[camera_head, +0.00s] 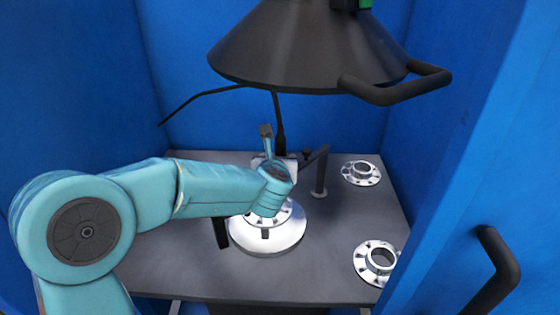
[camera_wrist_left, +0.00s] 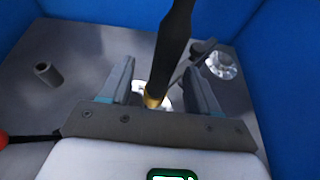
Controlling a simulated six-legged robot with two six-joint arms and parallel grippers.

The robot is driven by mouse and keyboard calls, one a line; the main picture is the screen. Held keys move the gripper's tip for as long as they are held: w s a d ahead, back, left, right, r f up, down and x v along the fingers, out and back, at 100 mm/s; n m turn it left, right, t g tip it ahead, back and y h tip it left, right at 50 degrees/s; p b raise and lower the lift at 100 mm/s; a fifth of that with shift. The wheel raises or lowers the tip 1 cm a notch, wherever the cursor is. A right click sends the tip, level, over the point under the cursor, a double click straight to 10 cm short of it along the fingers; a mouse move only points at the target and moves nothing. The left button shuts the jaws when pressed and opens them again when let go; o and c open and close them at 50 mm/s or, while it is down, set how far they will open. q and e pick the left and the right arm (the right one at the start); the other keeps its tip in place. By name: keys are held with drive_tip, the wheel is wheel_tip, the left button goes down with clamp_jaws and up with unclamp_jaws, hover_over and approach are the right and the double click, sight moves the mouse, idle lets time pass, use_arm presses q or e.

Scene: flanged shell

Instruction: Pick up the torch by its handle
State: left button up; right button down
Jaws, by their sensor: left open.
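The torch (camera_wrist_left: 172,45) is a black rod-like handle with a brass-coloured end, in the left wrist view. It runs from the top edge down between my left gripper's fingers (camera_wrist_left: 160,78), with a visible gap on both sides. My left gripper is open and not closed on it. In the head view the torch (camera_head: 280,138) is a thin dark upright shape just behind my left gripper (camera_head: 272,150), partly hidden by it. My right gripper is not in view.
A silver flanged disc (camera_head: 268,238) lies on the grey table (camera_head: 200,270) below my left wrist. Two flanges (camera_head: 361,173) (camera_head: 380,261) sit at the right. A black bracket post (camera_head: 320,180) stands nearby. A dark hood (camera_head: 305,45) hangs above; blue walls (camera_head: 450,150) enclose the table.

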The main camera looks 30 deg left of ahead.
use_arm(q)
drive_tip(key=p+x, duration=0.1)
drive_tip(key=x, duration=0.3)
drive_tip(key=shift+d, duration=0.15)
drive_tip(key=shift+w+f, duration=0.3)
drive_tip(key=shift+w, duration=0.25)
drive_tip(key=c, duration=0.4)
clamp_jaws()
drive_tip(key=shift+r, duration=0.15)
